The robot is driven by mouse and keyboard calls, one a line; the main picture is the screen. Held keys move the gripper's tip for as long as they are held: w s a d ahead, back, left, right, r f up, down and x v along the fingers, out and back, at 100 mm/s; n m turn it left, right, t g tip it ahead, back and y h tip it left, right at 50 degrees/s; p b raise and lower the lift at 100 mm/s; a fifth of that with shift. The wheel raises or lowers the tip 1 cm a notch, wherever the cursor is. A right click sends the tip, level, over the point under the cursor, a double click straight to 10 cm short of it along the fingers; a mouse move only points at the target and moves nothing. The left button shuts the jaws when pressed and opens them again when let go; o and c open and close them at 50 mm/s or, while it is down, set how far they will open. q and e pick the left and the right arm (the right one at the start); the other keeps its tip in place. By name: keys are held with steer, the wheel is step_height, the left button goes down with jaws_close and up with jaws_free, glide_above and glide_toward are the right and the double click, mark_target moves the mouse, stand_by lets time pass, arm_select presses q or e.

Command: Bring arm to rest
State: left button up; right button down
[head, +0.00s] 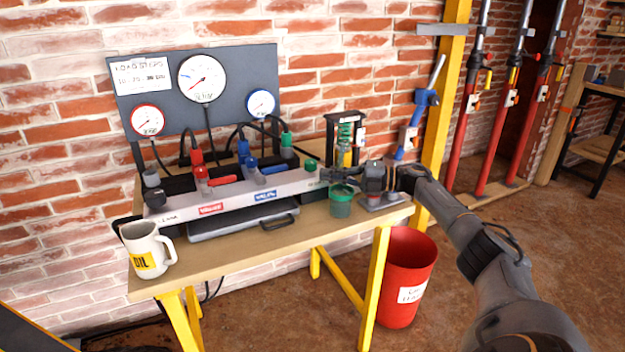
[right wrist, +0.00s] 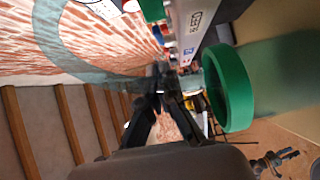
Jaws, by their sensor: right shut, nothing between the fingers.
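My right arm comes in from the right in the head view. Its gripper (head: 328,174) is over the right part of the workbench (head: 230,262), by the end of the grey manifold block (head: 240,196). In the right wrist view the fingers of the right gripper (right wrist: 161,84) are together with nothing between them. My left gripper is not in view.
A gauge panel (head: 232,112) stands behind the manifold with its red, blue and green fittings. A white mug (head: 146,250) is at the bench's left end. A spring device (head: 346,134) and a blue-handled tool (head: 420,110) are behind the gripper. A red bin (head: 402,262) stands at right.

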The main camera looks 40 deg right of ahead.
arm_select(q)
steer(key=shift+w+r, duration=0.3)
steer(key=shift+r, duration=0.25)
arm_select(e)
steer(key=shift+s+d+f, duration=0.1)
steer(key=shift+s+d, duration=0.3)
steer(key=shift+d, duration=0.35)
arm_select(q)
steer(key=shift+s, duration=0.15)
